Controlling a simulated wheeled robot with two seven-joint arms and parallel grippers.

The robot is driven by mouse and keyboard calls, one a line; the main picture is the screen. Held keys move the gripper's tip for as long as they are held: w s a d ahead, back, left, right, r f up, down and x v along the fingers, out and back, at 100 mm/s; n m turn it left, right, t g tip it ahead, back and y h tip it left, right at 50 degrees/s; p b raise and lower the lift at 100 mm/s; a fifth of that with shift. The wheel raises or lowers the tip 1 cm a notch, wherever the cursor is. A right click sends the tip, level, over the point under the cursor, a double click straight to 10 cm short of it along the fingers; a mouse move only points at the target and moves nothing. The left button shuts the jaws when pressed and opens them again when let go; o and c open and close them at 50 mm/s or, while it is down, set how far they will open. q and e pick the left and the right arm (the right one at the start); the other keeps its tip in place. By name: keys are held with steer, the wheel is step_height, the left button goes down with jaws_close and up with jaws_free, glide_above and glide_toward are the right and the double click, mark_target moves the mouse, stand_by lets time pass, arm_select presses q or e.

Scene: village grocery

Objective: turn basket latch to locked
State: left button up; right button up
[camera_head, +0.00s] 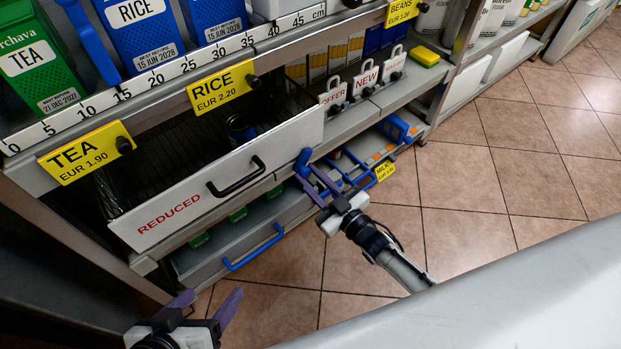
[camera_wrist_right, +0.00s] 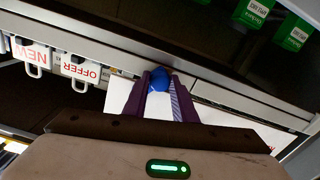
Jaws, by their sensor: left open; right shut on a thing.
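The basket (camera_head: 215,180) is a black wire bin with a white front marked REDUCED and a black handle. A blue latch (camera_head: 303,158) sits at the right end of this front. My right gripper (camera_head: 312,184) is shut on the latch. In the right wrist view the blue latch (camera_wrist_right: 160,80) shows between the purple fingers, in front of the white panel. The fingers hide part of the latch, and I cannot tell its exact setting. My left gripper (camera_head: 206,305) is open and empty, low at the left, apart from the basket.
Shelf labels TEA (camera_head: 80,155) and RICE (camera_head: 222,87) stick out above the basket. A lower drawer with a blue handle (camera_head: 254,248) lies beneath. NEW and OFFER tags (camera_head: 365,80) hang to the right. The tiled floor (camera_head: 480,180) at right is clear.

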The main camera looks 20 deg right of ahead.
steer(key=n, duration=0.2)
steer(key=shift+n, duration=0.4)
steer(key=shift+n+b, duration=0.45)
steer(key=shift+n, duration=1.25)
arm_select(q)
steer(key=shift+w+d+f+m+g, duration=0.25)
steer(key=shift+f+m+g, duration=0.05)
steer(key=shift+f, duration=0.05)
steer(key=shift+s, duration=0.1)
arm_select(e)
steer(key=shift+n, duration=0.3)
arm_select(q)
steer(key=shift+d, duration=0.1)
arm_select(e)
steer(key=o, duration=1)
steer(key=shift+o, duration=0.2)
steer(key=shift+s+d, duration=0.1)
